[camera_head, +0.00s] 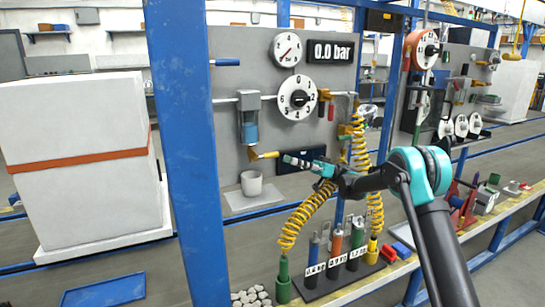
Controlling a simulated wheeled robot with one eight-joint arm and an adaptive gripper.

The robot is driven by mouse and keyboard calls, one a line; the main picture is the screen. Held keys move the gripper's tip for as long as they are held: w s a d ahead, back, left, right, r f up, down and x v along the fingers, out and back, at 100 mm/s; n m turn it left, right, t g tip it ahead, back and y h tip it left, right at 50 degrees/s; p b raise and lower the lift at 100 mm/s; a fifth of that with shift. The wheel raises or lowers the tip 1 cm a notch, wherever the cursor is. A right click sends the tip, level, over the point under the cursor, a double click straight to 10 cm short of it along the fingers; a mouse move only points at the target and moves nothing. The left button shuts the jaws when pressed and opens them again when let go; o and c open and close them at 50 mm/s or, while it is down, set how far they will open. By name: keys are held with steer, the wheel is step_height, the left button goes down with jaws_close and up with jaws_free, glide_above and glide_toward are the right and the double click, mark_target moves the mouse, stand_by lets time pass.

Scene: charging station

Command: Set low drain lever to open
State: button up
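On the grey panel (222,120), a filter bowl with blue liquid (249,128) hangs left of the dials. Just below and right of it, a small orange-yellow lever-like part (264,155) sticks out; I take it as the low drain lever, but its exact setting is too small to tell. My gripper (289,158) comes in from the right at the same height, its tip close to this part. Whether they touch, and whether the fingers are open or shut, I cannot tell. A white cup (251,184) stands on a small shelf (250,200) below the bowl.
A yellow coiled hose (296,222) hangs beside my arm, near several labelled cylinders (335,250) on the bench. A blue post (186,150) stands left of the panel. A dial (297,97), a gauge (286,49) and a "0.0 bar" display (332,52) are above.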

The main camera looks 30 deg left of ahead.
mark_target(272, 155)
steer(key=x, duration=0.9)
steer(key=shift+r, duration=0.1)
jaws_close()
steer(key=shift+a, duration=0.1)
